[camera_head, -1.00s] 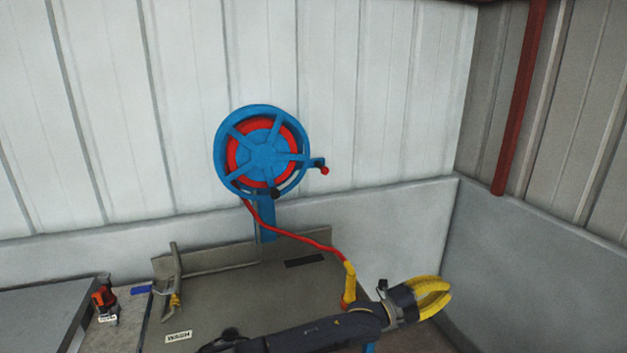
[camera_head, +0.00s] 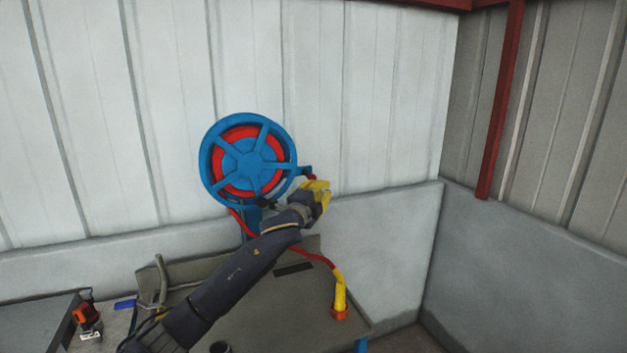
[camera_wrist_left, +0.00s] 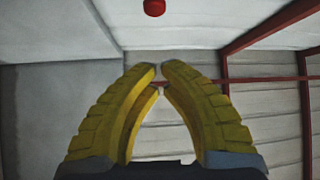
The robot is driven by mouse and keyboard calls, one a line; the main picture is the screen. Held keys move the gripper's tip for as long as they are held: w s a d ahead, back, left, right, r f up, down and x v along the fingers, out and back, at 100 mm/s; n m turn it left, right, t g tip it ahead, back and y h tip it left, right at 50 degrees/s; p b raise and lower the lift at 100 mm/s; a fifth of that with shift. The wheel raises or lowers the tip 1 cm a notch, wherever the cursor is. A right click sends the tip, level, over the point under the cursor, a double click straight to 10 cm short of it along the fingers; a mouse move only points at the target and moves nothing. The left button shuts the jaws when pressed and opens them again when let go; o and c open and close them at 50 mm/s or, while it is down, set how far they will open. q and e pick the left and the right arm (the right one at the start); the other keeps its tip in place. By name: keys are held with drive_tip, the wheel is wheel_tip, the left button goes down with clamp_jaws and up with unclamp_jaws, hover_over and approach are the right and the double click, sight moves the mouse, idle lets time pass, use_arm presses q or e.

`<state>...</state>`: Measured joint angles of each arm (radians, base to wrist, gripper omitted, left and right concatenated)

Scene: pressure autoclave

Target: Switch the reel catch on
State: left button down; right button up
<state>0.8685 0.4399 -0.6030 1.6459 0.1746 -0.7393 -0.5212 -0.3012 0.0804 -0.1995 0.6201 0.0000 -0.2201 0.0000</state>
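The blue hose reel (camera_head: 248,161) with red hose wound in it is mounted at the white wall. A short catch arm on its right side ends in a red knob (camera_head: 312,177). My left gripper (camera_head: 323,192), with yellow fingers, is just below and right of this knob and partly overlaps it. In the left wrist view the red knob (camera_wrist_left: 154,7) hangs at the top edge, beyond and apart from the fingertips. The left fingers (camera_wrist_left: 160,70) are drawn together at the tips, with nothing visible between them. My right gripper is out of view.
Below the reel stands a grey bench (camera_head: 290,295). The red hose runs across it to a yellow nozzle (camera_head: 340,291). An orange tool (camera_head: 86,313) is at the lower left. A dark red pipe (camera_head: 497,110) runs down near the corner. The wall right of the gripper is clear.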

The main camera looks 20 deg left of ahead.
sight(309, 175)
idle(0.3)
use_arm(q)
drive_tip(key=w+a, duration=0.1)
drive_tip(key=w, duration=0.7)
drive_tip(key=shift+a+r, duration=0.15)
drive_tip(key=shift+a, duration=0.1)
idle(0.6)
